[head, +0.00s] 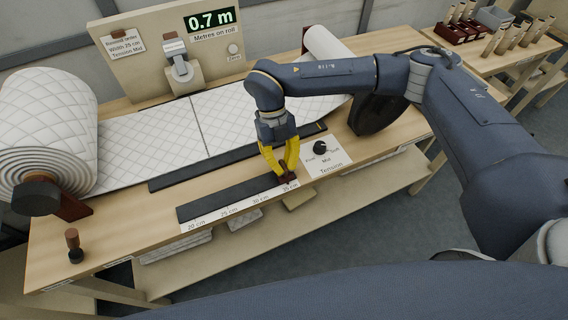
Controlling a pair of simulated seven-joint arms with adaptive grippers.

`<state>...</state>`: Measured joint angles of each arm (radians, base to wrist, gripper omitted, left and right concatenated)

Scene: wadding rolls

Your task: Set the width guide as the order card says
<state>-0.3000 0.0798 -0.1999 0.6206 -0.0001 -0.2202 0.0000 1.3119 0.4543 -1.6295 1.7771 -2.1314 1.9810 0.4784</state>
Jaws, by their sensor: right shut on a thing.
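The order card (122,42) on the back board reads width 25 cm and tension Mid. The width guide's dark red slider (287,180) sits at the right end of a dark rail (215,203), by the 35 cm mark. The scale strip (240,209) along the front edge reads 20, 25, 30 and 35 cm from left to right. My right gripper (285,172), with yellow fingers, reaches down from above and is shut on the slider. The fingers partly hide the slider. My left gripper is not in view.
A black tension knob (320,147) stands just right of my right gripper. Quilted wadding (150,135) lies across the table from a large roll (45,125) at left. The display (211,19) reads 0.7 m. A brown-handled stamp-like object (73,240) stands at front left.

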